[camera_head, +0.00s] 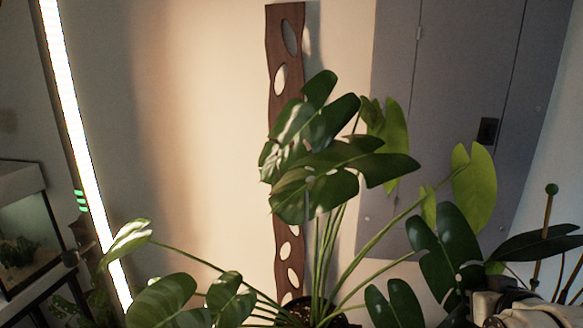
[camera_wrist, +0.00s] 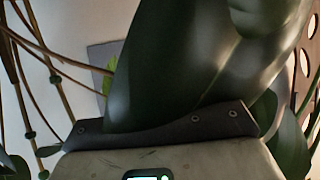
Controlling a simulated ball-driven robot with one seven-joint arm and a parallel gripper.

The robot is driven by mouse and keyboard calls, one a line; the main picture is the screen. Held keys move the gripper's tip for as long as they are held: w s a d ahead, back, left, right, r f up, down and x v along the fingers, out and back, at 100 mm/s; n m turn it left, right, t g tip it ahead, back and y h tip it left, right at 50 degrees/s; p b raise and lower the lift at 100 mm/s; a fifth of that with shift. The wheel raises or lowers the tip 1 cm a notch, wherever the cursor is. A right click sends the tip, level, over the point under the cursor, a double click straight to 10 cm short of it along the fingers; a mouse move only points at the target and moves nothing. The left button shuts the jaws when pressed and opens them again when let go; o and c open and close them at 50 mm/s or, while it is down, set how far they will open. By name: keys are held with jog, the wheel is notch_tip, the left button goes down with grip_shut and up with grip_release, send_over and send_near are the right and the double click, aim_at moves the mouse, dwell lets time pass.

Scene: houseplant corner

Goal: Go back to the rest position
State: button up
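My gripper (camera_wrist: 165,150) shows in the wrist view as a worn beige housing with a dark screwed plate and a small lit display along the bottom. Its fingers cannot be made out. Large dark green leaf surfaces (camera_wrist: 210,70) fill the middle of that view, very close to the camera, and I cannot tell whether they touch the gripper. In the head view a beige and dark part of my arm (camera_head: 515,308) shows at the bottom right corner, beside the plant's lower right leaves.
A big split-leaf plant (camera_head: 345,165) fills the centre and right of the head view. Behind it stand a brown perforated wooden board (camera_head: 285,85) and a grey cabinet (camera_head: 440,80). A bright light tube (camera_head: 80,150) and a glass tank (camera_head: 28,230) are at the left.

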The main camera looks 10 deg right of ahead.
jog(key=s+a+f+n+g+y, duration=0.1)
jog(key=s+a+f+g, duration=0.2)
jog(key=s+f, duration=0.5)
jog(key=s+a+f+g, duration=0.35)
jog(key=s+f, duration=0.25)
jog(key=f, duration=0.5)
jog(key=s+a+f+g, duration=0.2)
jog(key=s+f, duration=0.2)
jog(key=s, duration=0.4)
jog(key=s+a+f+g+y, duration=0.1)
jog(key=s+f, duration=0.3)
jog(key=s, duration=0.5)
jog(key=shift+a+f+n+g, duration=0.25)
jog(key=shift+a+n+g, duration=0.05)
jog(key=shift+a+g, duration=0.25)
